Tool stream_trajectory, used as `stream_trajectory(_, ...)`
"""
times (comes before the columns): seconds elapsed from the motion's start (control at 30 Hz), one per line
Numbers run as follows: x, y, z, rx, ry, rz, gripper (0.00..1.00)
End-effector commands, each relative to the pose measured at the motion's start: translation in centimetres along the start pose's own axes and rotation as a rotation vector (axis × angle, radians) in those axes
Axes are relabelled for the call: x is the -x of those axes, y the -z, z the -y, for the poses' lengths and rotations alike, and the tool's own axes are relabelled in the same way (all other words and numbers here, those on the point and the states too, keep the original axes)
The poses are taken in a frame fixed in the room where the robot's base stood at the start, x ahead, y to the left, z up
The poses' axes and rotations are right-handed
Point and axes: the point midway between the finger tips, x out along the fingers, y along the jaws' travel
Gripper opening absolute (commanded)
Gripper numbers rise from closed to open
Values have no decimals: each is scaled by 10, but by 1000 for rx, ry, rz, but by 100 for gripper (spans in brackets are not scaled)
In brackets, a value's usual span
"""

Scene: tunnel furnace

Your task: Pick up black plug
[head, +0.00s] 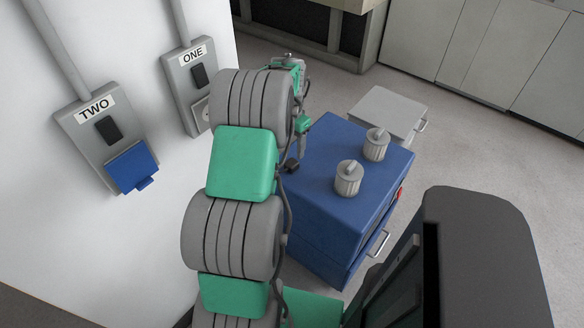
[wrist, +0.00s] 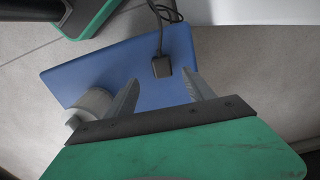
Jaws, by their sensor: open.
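The black plug (wrist: 162,67) shows in the wrist view with its dark cord running up the picture from it. It appears over the blue top of a cabinet (wrist: 70,75). My gripper (wrist: 161,77) is open, with one grey finger on each side below the plug in the picture. The plug lies near the line between the fingertips, and nothing is held. I cannot tell the height gap between fingertips and plug. In the head view a small dark piece (head: 290,166) sits by the cabinet's left edge, partly behind my arm; I cannot tell if it is the plug.
Two grey lidded cylinders (head: 348,178) (head: 376,144) stand on the blue cabinet (head: 325,150); one (wrist: 93,102) is close to the left finger. A grey cabinet (head: 388,112) stands behind. Wall boxes marked TWO (head: 72,118) and ONE (head: 181,62) are at left. Open floor lies right.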

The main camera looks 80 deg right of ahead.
Motion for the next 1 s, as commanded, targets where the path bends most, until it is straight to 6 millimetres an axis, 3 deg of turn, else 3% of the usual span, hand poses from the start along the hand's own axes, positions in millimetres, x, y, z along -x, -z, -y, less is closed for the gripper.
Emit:
stream_trajectory(0.1,-11,12,-4,-41,2,-2,62)
stream_trajectory(0.53,-75,8,2,-37,3,-4,62)
stream_trajectory(0.77,-79,9,2,-37,5,-7,62)
stream_trajectory(1.0,-79,8,2,-36,4,-6,44)
